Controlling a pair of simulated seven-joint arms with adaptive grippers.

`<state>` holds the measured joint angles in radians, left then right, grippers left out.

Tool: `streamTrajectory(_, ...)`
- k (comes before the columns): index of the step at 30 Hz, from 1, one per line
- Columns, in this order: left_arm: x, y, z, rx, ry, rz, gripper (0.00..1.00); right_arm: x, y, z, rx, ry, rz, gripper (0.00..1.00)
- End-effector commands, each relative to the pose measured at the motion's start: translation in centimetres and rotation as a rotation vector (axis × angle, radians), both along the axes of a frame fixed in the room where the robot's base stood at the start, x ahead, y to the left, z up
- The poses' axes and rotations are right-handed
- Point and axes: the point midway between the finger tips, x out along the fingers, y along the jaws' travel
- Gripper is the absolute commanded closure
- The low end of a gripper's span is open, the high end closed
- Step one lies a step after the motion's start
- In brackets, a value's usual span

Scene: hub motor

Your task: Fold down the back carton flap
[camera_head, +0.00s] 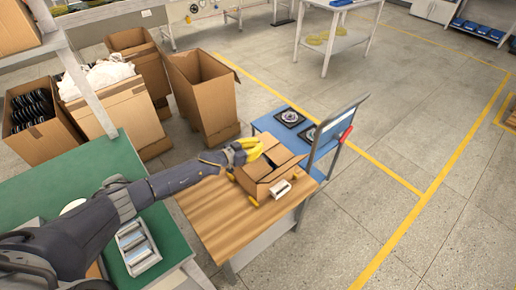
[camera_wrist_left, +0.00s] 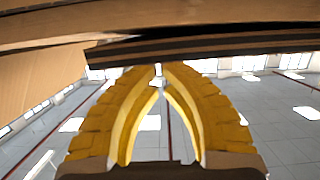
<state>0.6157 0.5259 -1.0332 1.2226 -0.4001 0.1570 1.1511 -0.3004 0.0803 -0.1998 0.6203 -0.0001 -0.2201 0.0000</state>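The open brown carton (camera_head: 264,181) stands on a wooden-topped table, and its inside looks dark. A raised flap (camera_head: 268,141) shows at its back, beside my left gripper. My left gripper (camera_head: 252,149) reaches in from the left and sits at the carton's back left edge; whether it touches the flap is unclear. In the left wrist view the yellow fingers (camera_wrist_left: 161,68) come together at their tips with nothing visible between them. Brown cardboard (camera_wrist_left: 40,65) with a dark edge lies close beyond the tips. My right gripper is not in view.
A white and dark item (camera_head: 280,189) lies at the carton's front. A blue cart (camera_head: 274,124) with motor parts stands behind it. Tall open boxes (camera_head: 205,95) stand behind at left. The wooden tabletop (camera_head: 222,215) is mostly clear at front left.

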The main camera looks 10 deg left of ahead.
Motion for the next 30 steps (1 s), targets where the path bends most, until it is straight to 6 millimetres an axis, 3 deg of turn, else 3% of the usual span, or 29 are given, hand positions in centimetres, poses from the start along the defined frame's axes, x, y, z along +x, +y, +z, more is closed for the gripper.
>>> streamTrajectory(30, -0.3, -0.2, -2.8, -0.001, 0.002, -0.001, 1.00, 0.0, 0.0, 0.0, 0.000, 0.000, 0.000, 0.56)
